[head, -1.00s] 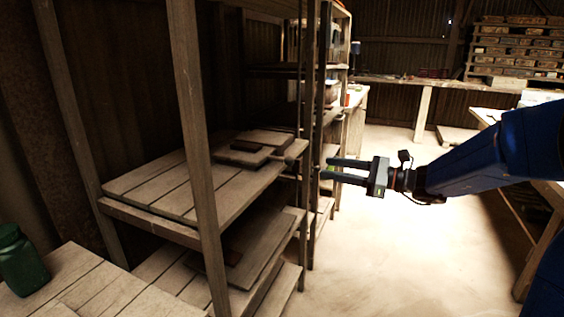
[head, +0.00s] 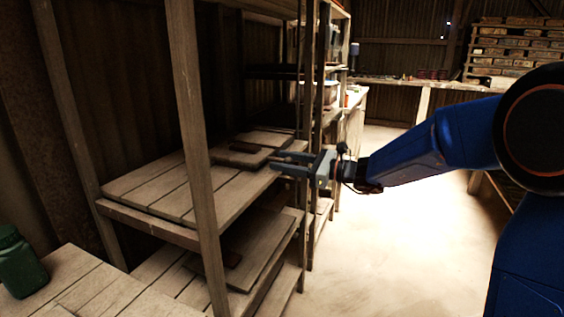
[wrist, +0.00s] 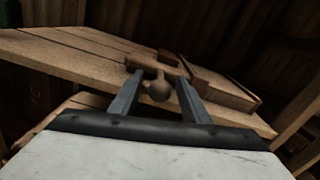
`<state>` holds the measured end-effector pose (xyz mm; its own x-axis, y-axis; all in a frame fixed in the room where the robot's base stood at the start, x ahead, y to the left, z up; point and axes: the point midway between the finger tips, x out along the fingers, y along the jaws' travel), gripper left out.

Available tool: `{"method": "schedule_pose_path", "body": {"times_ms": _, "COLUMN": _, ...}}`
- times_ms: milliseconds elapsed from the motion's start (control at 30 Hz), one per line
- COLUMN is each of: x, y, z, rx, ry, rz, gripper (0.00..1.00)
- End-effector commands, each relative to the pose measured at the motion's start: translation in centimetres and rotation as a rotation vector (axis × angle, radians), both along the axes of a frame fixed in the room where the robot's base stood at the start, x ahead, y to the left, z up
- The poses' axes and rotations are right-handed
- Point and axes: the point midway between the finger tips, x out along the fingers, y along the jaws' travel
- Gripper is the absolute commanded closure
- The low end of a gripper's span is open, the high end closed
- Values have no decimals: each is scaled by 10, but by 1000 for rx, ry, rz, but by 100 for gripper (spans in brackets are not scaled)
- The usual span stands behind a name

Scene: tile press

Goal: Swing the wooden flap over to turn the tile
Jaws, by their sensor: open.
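The wooden flap (head: 238,158) lies flat on the middle shelf board, beside a second wooden board (head: 272,139). The dark reddish-brown tile (head: 245,147) rests on top of the flap. In the wrist view the flap (wrist: 147,63) has a rounded wooden knob (wrist: 158,90) on its near edge. My gripper (head: 275,160) is at the shelf's front edge, fingers pointing left toward the flap. It is open and empty. In the wrist view the fingers (wrist: 158,80) stand on either side of the knob, with gaps visible. In the head view my gripper hides the knob.
Wooden posts (head: 194,140) frame the shelf in front. A lower shelf (head: 255,250) holds more boards and a dark piece. A green jar (head: 20,262) stands on a bench at lower left. The floor (head: 400,240) to the right is clear.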

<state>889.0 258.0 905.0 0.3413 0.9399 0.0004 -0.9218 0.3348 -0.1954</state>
Motion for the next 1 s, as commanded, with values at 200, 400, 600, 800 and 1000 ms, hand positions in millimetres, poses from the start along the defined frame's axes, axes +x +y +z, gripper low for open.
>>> {"method": "schedule_pose_path", "body": {"times_ms": 200, "x": 3, "y": 9, "z": -1, "rx": -1, "ry": 0, "rz": 0, "gripper": 57}}
{"method": "schedule_pose_path", "body": {"times_ms": 400, "x": 3, "y": 9, "z": -1, "rx": -1, "ry": 0, "rz": 0, "gripper": 57}}
{"method": "schedule_pose_path", "body": {"times_ms": 600, "x": 3, "y": 9, "z": 0, "rx": -1, "ry": 0, "rz": 0, "gripper": 98}}
{"method": "schedule_pose_path", "body": {"times_ms": 800, "x": 3, "y": 9, "z": 0, "rx": 0, "ry": 2, "rz": 0, "gripper": 100}}
{"method": "schedule_pose_path", "body": {"times_ms": 1000, "x": 3, "y": 9, "z": 2, "rx": 8, "ry": 22, "rz": 0, "gripper": 100}}
